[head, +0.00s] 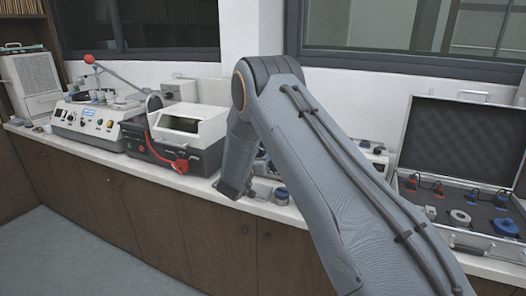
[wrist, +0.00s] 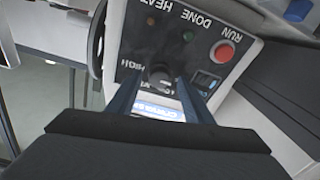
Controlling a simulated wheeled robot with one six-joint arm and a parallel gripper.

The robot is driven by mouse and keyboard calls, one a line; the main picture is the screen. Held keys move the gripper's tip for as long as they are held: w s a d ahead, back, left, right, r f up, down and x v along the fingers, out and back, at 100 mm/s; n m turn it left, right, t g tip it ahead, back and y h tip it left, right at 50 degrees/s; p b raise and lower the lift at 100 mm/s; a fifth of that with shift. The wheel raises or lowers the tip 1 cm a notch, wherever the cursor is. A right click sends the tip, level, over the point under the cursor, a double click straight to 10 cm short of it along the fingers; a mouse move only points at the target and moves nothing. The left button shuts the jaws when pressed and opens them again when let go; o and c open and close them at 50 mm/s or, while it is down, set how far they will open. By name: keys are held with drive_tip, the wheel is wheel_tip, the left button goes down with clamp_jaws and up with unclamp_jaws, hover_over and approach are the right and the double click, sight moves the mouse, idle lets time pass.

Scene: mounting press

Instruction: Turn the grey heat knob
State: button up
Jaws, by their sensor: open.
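A dark grey round knob (wrist: 159,73) sits near the HIGH label, taken to be the heat knob. My gripper (wrist: 158,84) is open, with one finger on each side of the knob. I cannot tell whether either finger touches it. Part of the knob's surroundings is hidden by the fingers and the dark gripper body. In the head view my arm hides the gripper and the knob.
A red button (wrist: 224,51) and a black rocker switch (wrist: 205,82) are close to the right finger. In the head view, a white-topped machine (head: 190,125) stands left of my arm, and an open case (head: 455,150) is at the right.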

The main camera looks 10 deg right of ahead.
drive_tip(key=shift+w+d, duration=0.25)
drive_tip(key=shift+w, duration=0.05)
drive_tip(key=c, duration=1.1)
drive_tip(key=shift+o, duration=0.2)
